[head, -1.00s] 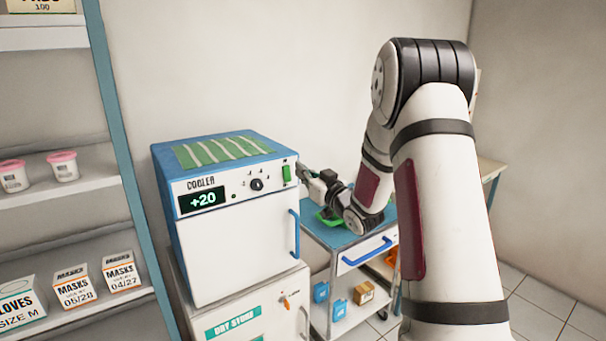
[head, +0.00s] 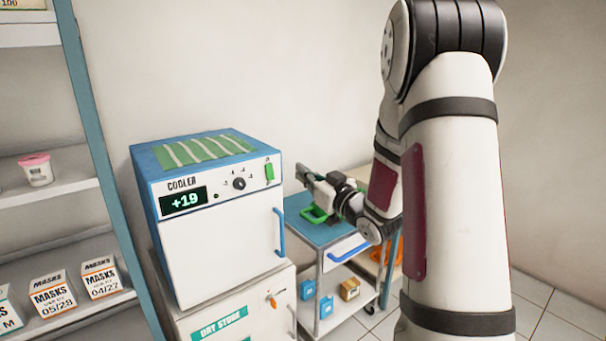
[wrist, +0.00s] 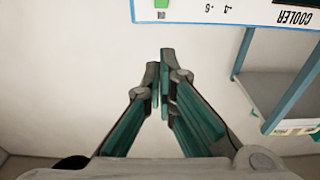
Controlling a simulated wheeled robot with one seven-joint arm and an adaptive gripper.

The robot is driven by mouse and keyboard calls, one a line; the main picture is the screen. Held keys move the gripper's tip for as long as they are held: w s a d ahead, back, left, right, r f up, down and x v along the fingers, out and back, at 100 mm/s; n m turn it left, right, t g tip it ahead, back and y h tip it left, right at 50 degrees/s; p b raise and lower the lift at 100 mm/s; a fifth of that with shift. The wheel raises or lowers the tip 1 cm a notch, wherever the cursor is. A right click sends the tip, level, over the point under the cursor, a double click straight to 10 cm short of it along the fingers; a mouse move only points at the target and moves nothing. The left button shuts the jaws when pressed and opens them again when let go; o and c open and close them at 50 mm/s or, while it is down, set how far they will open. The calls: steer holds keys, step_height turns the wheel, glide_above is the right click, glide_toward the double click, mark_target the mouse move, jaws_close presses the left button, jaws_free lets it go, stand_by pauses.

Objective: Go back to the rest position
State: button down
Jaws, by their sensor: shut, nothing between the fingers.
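My gripper (head: 306,174) is in the air to the right of the cooler (head: 220,244), above the blue-topped cart (head: 338,232). In the wrist view my gripper (wrist: 160,62) has its fingertips together with nothing between them. The cooler is a white box with a blue top, its door is closed and its display reads +19. Its green switch (head: 269,173) is at the upper right of its front panel. My gripper is apart from the cooler in the head view.
The cooler stands on a white dry store cabinet (head: 283,318). A green object (head: 314,217) lies on the cart, with small boxes (head: 349,289) on its lower shelf. A shelf rack (head: 88,130) with mask boxes (head: 52,294) stands at the left.

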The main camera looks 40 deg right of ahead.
stand_by(0.3)
steer(key=s+a+r+m+g+h, duration=0.1)
steer(key=s+a+r+g+h, duration=0.35)
steer(key=s+a+g, duration=0.35)
steer(key=s+a+f+g+y, duration=0.1)
steer(key=s+a+g+y, duration=0.1)
steer(key=s+a, duration=0.5)
steer(key=s+a+f+g+y, duration=0.2)
steer(key=s+a, duration=0.6)
steer(key=s, duration=0.8)
steer(key=shift+s+a+f+n+g, duration=0.15)
steer(key=shift+s+n+g, duration=0.15)
steer(key=shift+g, duration=0.8)
steer(key=c, duration=2.3)
jaws_free()
